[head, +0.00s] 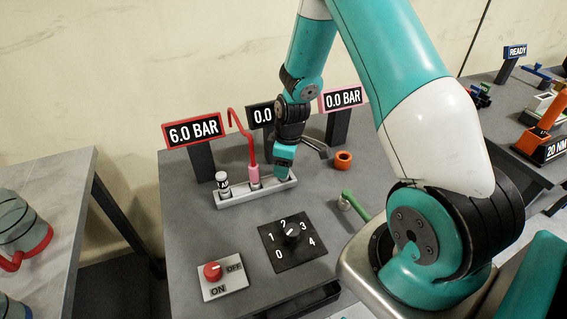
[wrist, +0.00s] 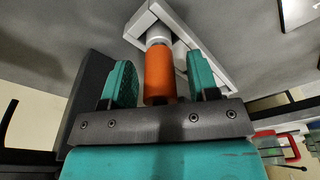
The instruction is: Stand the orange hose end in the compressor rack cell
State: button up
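The orange hose end (wrist: 160,75) is between my gripper's fingers in the wrist view, with a thin gap on each side. Its pale metal tip points into an end cell of the light grey compressor rack (wrist: 142,22); how deep it sits is hard to tell. In the head view my gripper (head: 284,165) points down over the right end of the rack (head: 236,199) and hides the hose end. My gripper (wrist: 161,85) looks open around it. A pink hose end (head: 254,175) with a red hose and a white-and-black one (head: 222,182) stand in the other cells.
Behind the rack are a "6.0 BAR" sign (head: 193,132) and two "0.0" signs. An orange ring (head: 343,160) and a green-handled part (head: 352,203) lie to the right.

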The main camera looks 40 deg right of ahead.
jog(key=r, duration=0.8)
jog(key=s+d+r+b, duration=0.1)
jog(key=r, duration=0.3)
jog(key=s+a+r+y, duration=0.1)
jog(key=s+a+r, duration=0.15)
jog(key=a, duration=0.25)
jog(key=s+a+r, duration=0.1)
jog(key=a+r, duration=0.3)
jog(key=a, duration=0.1)
jog(key=s+a+r+y, duration=0.1)
jog(key=s+a+r, duration=0.2)
jog(key=s+a, duration=0.3)
jog(key=s+a+r+m+g+y, duration=0.1)
jog(key=s+a+r, duration=0.3)
jog(key=s+a, duration=0.3)
jog(key=s, duration=0.4)
jog(key=shift+s+a, duration=0.15)
jog(key=shift+s, duration=0.25)
jog(key=shift+r, duration=0.1)
